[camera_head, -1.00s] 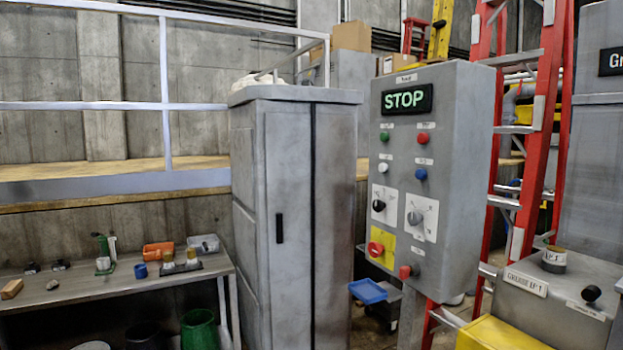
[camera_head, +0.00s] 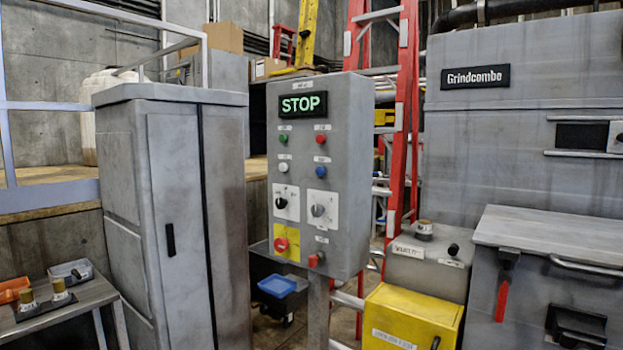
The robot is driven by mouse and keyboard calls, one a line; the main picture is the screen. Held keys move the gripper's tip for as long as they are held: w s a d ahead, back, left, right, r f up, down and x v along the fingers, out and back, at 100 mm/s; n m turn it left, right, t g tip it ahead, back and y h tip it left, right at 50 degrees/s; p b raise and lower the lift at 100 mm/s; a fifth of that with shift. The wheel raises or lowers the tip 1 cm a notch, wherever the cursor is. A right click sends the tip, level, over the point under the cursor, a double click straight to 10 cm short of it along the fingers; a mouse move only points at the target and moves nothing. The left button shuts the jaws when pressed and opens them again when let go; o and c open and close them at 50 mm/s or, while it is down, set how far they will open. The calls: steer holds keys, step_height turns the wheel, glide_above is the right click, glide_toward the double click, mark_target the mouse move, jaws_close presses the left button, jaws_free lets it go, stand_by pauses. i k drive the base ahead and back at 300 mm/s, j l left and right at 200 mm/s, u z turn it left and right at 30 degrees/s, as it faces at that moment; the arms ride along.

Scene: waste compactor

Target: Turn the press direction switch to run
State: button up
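A grey control panel (camera_head: 345,180) stands on a post near the middle of the head view. Its lit display (camera_head: 303,104) reads STOP. Two rotary switches sit side by side on white plates: a black-knobbed one (camera_head: 281,203) at left and a larger grey-knobbed one (camera_head: 318,210) at right. Their labels are too small to read, so I cannot tell which is the press direction switch. Green, red, white and blue buttons sit above them. A red emergency button (camera_head: 281,244) on a yellow plate and another red knob (camera_head: 314,260) sit below. My gripper is not in view.
A grey cabinet (camera_head: 180,220) stands left of the panel. A red ladder (camera_head: 402,120) is behind. A blue tray (camera_head: 277,286) lies low behind the post.

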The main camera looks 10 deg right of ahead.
mark_target(280, 204)
steer(key=i+j, duration=0.5)
steer(key=j, duration=0.15)
steer(key=i+j, duration=0.55)
steer(key=j, duration=0.15)
steer(key=i+j, duration=0.5)
steer(key=j, duration=0.15)
steer(key=j+u, duration=0.05)
